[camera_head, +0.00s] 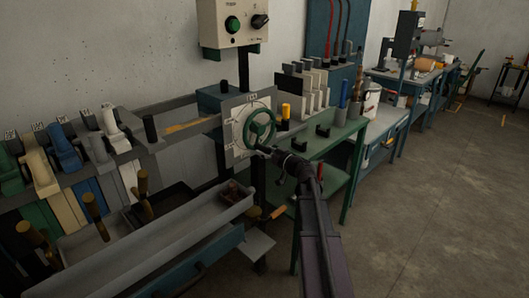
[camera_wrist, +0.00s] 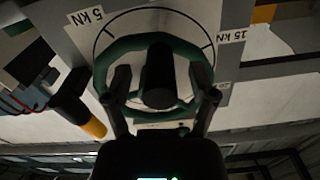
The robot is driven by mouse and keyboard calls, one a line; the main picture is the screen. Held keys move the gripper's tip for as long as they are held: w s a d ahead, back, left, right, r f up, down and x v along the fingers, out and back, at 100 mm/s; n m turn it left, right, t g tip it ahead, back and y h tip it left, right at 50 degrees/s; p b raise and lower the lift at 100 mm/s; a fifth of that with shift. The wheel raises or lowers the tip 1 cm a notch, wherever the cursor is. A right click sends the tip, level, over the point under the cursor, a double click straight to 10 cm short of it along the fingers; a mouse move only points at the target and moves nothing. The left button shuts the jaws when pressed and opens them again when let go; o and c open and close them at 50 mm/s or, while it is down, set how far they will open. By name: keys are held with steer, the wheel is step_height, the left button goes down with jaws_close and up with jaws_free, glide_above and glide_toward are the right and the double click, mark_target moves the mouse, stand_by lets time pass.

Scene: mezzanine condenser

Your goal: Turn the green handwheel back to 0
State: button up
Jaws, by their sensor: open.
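The green handwheel (camera_head: 260,126) stands upright on a pale square dial plate (camera_head: 240,145) at the middle of the head view. In the wrist view the green rim (camera_wrist: 125,47) fills the upper middle, in front of a white dial marked "5 kN" at upper left and "15 kN" at right. A dark cylindrical knob (camera_wrist: 158,75) sticks out from the wheel towards the camera. My gripper (camera_wrist: 160,85) is open, with one finger on each side of the knob and a gap at both sides. Its fingertips overlap the rim; contact is unclear. In the head view my gripper (camera_head: 268,151) is at the wheel's lower right.
A control box (camera_head: 232,22) with a green button hangs above the wheel. A grey tray (camera_head: 160,250) lies in front at lower left. A green bench (camera_head: 330,140) with holders and a yellow-topped item stands right of the wheel. Open floor (camera_head: 430,220) lies at right.

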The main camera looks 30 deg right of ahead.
steer(key=shift+w, duration=0.1)
jaws_close()
steer(key=shift+a, duration=0.15)
stand_by(0.3)
